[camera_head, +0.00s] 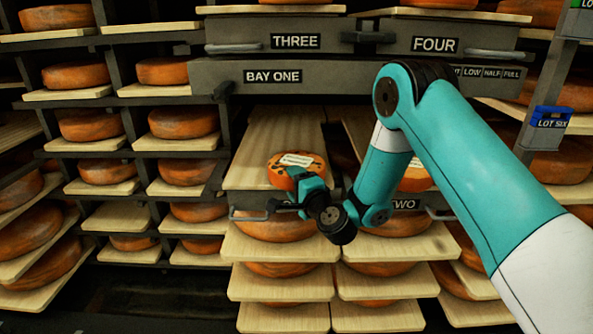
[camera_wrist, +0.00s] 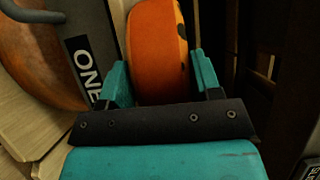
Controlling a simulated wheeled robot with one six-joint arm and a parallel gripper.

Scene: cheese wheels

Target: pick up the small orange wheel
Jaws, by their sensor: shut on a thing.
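The small orange wheel (camera_head: 291,161) has dark spots and a white label on top. In the head view it is over the pulled-out wooden board of the drawer marked ONE. My gripper (camera_head: 309,186) reaches it from the front right. In the wrist view the wheel (camera_wrist: 157,50) stands between the two teal fingers of my gripper (camera_wrist: 160,82), which are shut on its sides. I cannot tell whether the wheel touches the board beneath. The label on the front of drawer ONE (camera_wrist: 82,65) shows left of the fingers.
A second spotted wheel (camera_head: 414,178) sits on the drawer marked TWO, partly behind my arm. Large wheels on boards (camera_head: 277,225) stack below. The BAY ONE beam (camera_head: 300,77) crosses above the drawers. A blue LOT SIX tag (camera_head: 551,118) hangs at right.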

